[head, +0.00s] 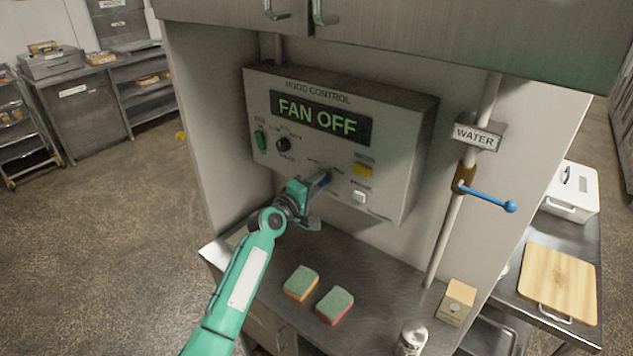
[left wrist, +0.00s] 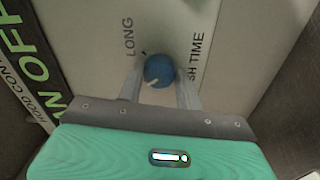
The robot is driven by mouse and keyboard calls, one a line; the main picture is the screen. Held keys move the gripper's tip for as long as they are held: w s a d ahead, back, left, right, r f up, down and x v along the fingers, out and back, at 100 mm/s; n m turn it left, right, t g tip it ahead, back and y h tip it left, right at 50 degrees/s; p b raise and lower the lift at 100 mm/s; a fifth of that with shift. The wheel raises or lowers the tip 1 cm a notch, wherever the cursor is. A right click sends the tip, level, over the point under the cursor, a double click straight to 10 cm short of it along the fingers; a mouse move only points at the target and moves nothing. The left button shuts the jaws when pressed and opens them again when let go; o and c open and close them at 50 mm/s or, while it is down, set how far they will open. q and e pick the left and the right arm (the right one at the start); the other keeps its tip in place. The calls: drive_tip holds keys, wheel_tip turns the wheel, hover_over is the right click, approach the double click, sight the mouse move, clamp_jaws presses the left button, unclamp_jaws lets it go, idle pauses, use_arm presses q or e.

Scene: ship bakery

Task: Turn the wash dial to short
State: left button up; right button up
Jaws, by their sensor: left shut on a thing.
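The wash dial is a round blue knob (left wrist: 159,69) with a small white mark on its face, in the left wrist view. It sits on the hood control panel (head: 405,155) between the printed word LONG and a partly covered label ending in "SH TIME". My left gripper (head: 320,179) reaches the panel's lower middle in the head view. In the left wrist view its two fingers (left wrist: 159,83) are shut on the knob, one on each side. The SHORT label is not visible. My right gripper is not in view.
The display (head: 318,117) reads FAN OFF. A green switch (head: 261,140), black knob (head: 283,144), yellow button (head: 362,169) and white button (head: 359,196) surround the dial. Two sponges (head: 301,282) (head: 335,305) lie on the counter below. A blue-handled water valve (head: 487,199) is at right.

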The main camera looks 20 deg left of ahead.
use_arm(q)
drive_tip(key=shift+n+p, duration=0.3)
drive_tip(key=shift+n, duration=0.5)
drive_tip(key=o, duration=1)
drive_tip(key=b+v, duration=0.4)
drive_tip(key=v, duration=1)
drive_tip(key=shift+w, duration=0.1)
